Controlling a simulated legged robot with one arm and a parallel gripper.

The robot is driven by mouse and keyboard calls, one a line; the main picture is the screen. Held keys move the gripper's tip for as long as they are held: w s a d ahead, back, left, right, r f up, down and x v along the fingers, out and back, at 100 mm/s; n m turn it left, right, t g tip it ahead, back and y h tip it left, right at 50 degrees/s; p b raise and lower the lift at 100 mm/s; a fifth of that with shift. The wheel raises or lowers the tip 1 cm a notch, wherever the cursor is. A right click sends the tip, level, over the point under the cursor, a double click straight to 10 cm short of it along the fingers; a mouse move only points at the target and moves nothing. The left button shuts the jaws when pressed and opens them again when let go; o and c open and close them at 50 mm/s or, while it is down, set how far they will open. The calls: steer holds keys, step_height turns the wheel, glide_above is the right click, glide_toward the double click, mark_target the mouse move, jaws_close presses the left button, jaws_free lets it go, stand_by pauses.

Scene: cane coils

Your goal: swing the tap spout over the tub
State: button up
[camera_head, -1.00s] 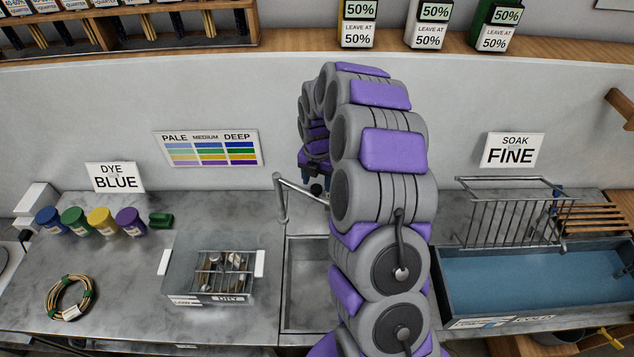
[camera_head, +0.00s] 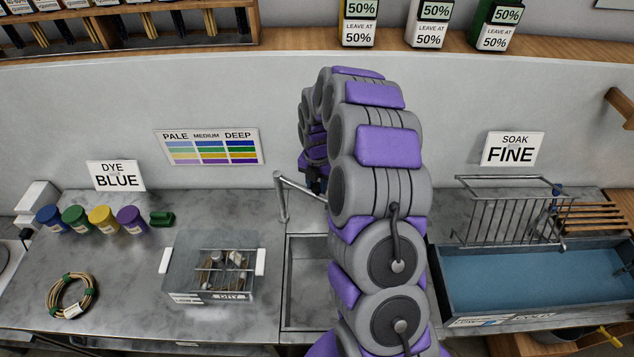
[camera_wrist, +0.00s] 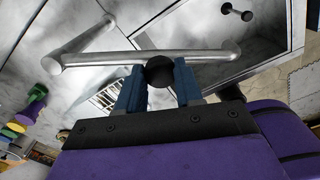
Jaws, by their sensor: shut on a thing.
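The metal tap (camera_head: 281,205) stands behind the sink, and its spout (camera_head: 303,188) runs right and toward me until my arm hides its end. In the wrist view the spout (camera_wrist: 210,55) crosses in front of my gripper (camera_wrist: 160,84). The two blue fingers stand either side of a dark round knob (camera_wrist: 160,72) on the spout and are shut on it. In the head view my gripper (camera_head: 316,183) is mostly hidden by my arm. A long tub (camera_head: 520,315) of blue water is at the right, beyond my arm.
The sink (camera_head: 304,262) lies under the spout, partly hidden by my arm. A clear box (camera_head: 172,275) labelled DRY stands left of it. A wire rack (camera_head: 510,212) stands behind the tub. Several coloured pots (camera_head: 103,221) and a cane coil (camera_head: 72,296) are at the left.

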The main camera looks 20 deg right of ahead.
jaws_close()
steer(key=shift+s+a+m+b, duration=0.4)
steer(key=shift+s+a+m, duration=0.05)
steer(key=shift+a+m, duration=0.3)
steer(key=s+a+m+b, duration=0.2)
steer(key=a+m+b, duration=0.1)
steer(key=a+m, duration=0.6)
steer(key=w+a+m+b, duration=0.1)
steer(key=w+a+m, duration=0.6)
steer(key=a, duration=0.4)
steer(key=shift+w+a+m+b, duration=0.15)
steer(key=shift+w+m+b, duration=0.2)
steer(key=shift+m, duration=0.5)
steer(key=shift+r, duration=0.15)
